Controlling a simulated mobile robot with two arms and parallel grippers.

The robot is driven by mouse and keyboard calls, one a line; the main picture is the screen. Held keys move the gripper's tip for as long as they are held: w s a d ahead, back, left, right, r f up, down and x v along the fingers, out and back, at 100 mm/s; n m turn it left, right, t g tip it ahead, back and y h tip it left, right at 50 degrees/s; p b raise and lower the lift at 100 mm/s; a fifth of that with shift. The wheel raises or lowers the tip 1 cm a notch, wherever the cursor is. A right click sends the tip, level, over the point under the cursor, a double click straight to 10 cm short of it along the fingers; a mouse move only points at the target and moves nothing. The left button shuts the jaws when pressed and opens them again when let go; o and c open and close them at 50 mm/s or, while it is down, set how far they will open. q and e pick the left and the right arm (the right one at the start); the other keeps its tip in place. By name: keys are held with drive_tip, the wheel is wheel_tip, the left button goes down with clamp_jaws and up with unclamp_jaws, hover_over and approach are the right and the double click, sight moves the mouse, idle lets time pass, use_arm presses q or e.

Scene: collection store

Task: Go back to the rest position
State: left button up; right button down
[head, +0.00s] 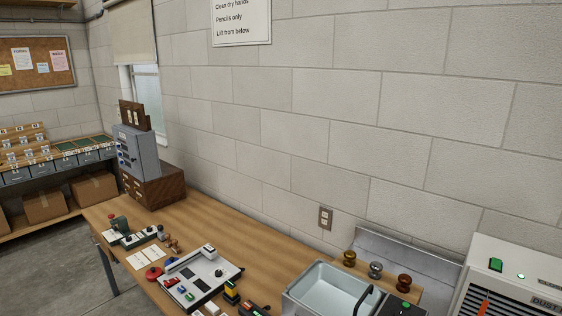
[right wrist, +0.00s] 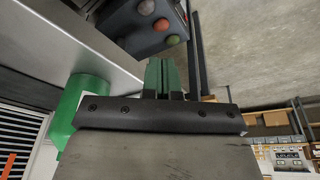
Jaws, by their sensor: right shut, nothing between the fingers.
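My right gripper (right wrist: 161,75) shows in the right wrist view, with its green fingers together and nothing between them. A pale bench edge and a dark box with round buttons lie beyond the fingers. Neither of my grippers shows in the head view. My left gripper is out of sight.
A wooden workbench (head: 230,240) runs along the block wall, bearing a control panel (head: 200,275), a metal basin (head: 325,285) and three knobs on a ledge. A white dust unit (head: 510,285) stands at right. In the right wrist view, a green cylinder (right wrist: 75,110) is close to the gripper's left.

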wheel_tip(320, 180, down, 17)
drive_tip(key=s+b, duration=0.2)
drive_tip(key=b, duration=0.2)
drive_tip(key=s+d+f+b, duration=0.1)
drive_tip(key=s+f+b, duration=0.1)
drive_tip(key=s+f, duration=0.3)
drive_tip(key=s+d+f+g+b, duration=0.1)
drive_tip(key=s+f, duration=0.5)
drive_tip(key=f, duration=0.6)
drive_tip(key=s+d+f+g+b, duration=0.1)
drive_tip(key=s+f+b, duration=0.2)
drive_tip(key=s+f, duration=0.3)
wheel_tip(320, 180, down, 3)
drive_tip(key=shift+r+b, duration=0.15)
drive_tip(key=shift+b, duration=0.25)
drive_tip(key=shift+s+d, duration=0.1)
drive_tip(key=shift+d, duration=0.05)
